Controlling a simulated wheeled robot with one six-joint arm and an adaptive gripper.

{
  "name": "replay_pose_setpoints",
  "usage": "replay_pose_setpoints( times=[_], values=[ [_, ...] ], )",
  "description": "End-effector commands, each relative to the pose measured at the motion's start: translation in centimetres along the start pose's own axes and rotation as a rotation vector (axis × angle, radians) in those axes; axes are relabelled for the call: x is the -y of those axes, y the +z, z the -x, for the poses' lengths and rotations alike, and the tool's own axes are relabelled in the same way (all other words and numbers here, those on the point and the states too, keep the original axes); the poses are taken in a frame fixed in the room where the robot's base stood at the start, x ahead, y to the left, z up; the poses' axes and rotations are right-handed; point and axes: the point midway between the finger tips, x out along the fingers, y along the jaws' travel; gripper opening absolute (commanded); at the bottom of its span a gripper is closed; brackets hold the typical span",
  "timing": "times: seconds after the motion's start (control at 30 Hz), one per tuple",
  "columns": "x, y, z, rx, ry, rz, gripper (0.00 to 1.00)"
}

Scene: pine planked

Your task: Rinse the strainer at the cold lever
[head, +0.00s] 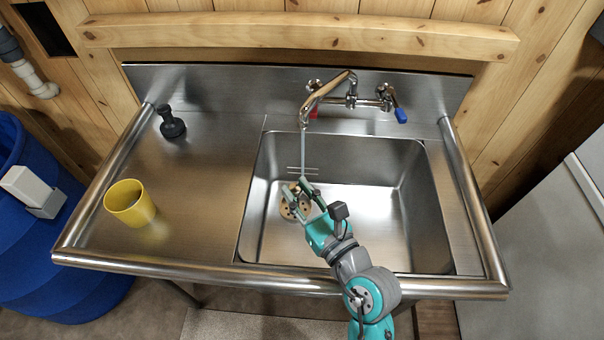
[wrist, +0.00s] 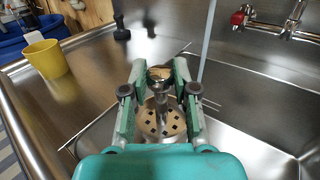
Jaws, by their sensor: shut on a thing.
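The strainer (head: 285,211) is a round, brass-coloured perforated disc with a stem and a rounded knob. My gripper (head: 296,187) is shut on the knob, inside the sink basin. In the wrist view the knob sits between the fingertips (wrist: 160,72), and the holed disc of the strainer (wrist: 162,125) shows below. The cold lever (head: 400,115) is blue, at the right of the wall tap. A thin water stream (head: 303,150) falls from the spout (head: 312,103) close by the fingers. I cannot tell whether it meets the strainer.
A red hot lever (head: 313,113) is at the tap's left; it also shows in the wrist view (wrist: 237,18). On the left drainboard (head: 215,165) stand a yellow cup (head: 130,203) and a black plunger-like object (head: 171,123). A raised steel rail (head: 280,284) edges the front.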

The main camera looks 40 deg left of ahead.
Motion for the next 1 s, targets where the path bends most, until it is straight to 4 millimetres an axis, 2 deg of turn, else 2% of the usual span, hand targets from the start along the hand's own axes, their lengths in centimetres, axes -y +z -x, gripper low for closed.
replay_pose_setpoints(
  times=[0.73, 1.0],
  values=[
    [-3.5, 3.6, 2.9, 0.000, 0.001, 0.000, 0.00],
    [-3.8, 4.0, 3.2, 0.000, 0.000, 0.000, 0.00]
  ],
)
